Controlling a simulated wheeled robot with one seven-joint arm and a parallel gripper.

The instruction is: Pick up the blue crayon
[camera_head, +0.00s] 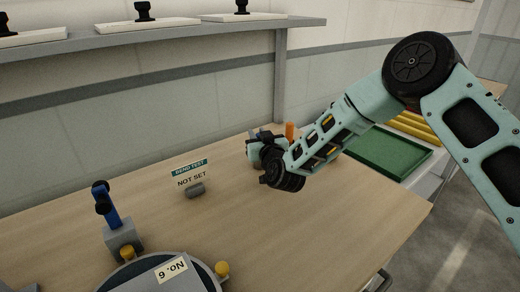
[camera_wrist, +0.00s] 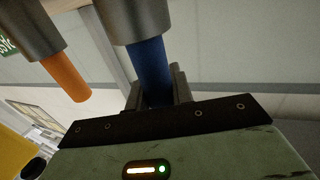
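The blue crayon (camera_wrist: 151,70) stands out of a grey cylindrical holder in the wrist view. My gripper (camera_wrist: 158,88) has one finger on each side of it, and I see no clear gap between fingers and crayon. In the head view my gripper is low over the table's back edge, mostly hidden by my own wrist, and the blue crayon cannot be made out there. An orange crayon (camera_wrist: 66,76) sits in a second grey holder to the left; it also shows upright beside my wrist in the head view (camera_head: 290,131).
A sign reading "NOT SET" (camera_head: 190,177) stands left of my gripper on the wooden table (camera_head: 310,225). A blue and grey fixture (camera_head: 122,233) and a round plate marked "No. 6" are nearer. A green tray (camera_head: 385,150) lies right. The table's front middle is clear.

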